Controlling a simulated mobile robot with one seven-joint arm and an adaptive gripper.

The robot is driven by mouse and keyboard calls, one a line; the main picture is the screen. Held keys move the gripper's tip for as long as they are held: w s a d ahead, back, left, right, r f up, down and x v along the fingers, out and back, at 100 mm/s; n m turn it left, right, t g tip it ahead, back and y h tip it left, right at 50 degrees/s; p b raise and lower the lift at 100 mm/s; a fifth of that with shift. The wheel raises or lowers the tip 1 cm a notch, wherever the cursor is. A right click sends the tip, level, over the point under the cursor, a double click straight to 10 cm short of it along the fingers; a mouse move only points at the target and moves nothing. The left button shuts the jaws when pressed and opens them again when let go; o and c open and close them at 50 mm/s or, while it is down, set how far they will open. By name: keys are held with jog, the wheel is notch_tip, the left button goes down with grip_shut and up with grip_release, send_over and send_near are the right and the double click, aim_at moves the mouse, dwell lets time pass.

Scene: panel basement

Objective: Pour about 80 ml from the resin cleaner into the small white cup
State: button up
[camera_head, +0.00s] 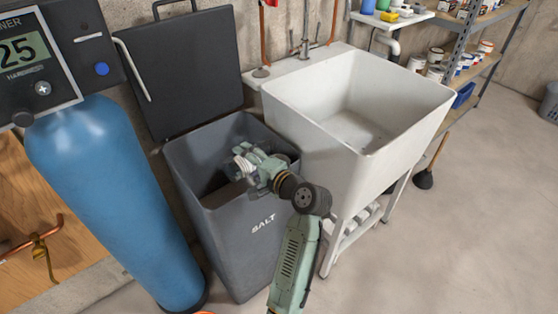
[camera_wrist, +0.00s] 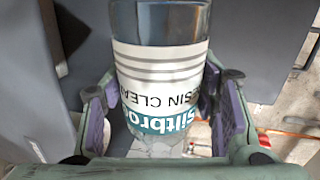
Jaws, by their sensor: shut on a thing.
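My gripper (camera_head: 250,165) is over the open mouth of the grey salt bin. In the wrist view, my gripper (camera_wrist: 162,125) is shut on the resin cleaner (camera_wrist: 160,75), a clear bottle with a white label banded in grey and teal. The label's lettering appears upside down in that view. Only a small pale part of what may be the bottle shows beside the fingers in the head view. The bottle's tilt and its opening cannot be told. I cannot make out the small white cup with certainty in either view.
The salt bin (camera_head: 237,255) has its dark lid (camera_head: 185,65) raised behind it. A blue tank (camera_head: 110,190) stands left, a white sink (camera_head: 345,160) right. A ledge (camera_head: 412,19) with small items and a shelf rack (camera_head: 470,55) stand behind. Floor (camera_head: 470,230) at right is clear.

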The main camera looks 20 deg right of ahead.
jog(key=shift+s+a, duration=0.25)
jog(key=shift+a, duration=0.25)
dwell(0.3)
jog(key=shift+s+a+m, duration=0.15)
jog(key=shift+a+m, duration=0.15)
dwell(1.5)
jog(key=shift+a, duration=0.1)
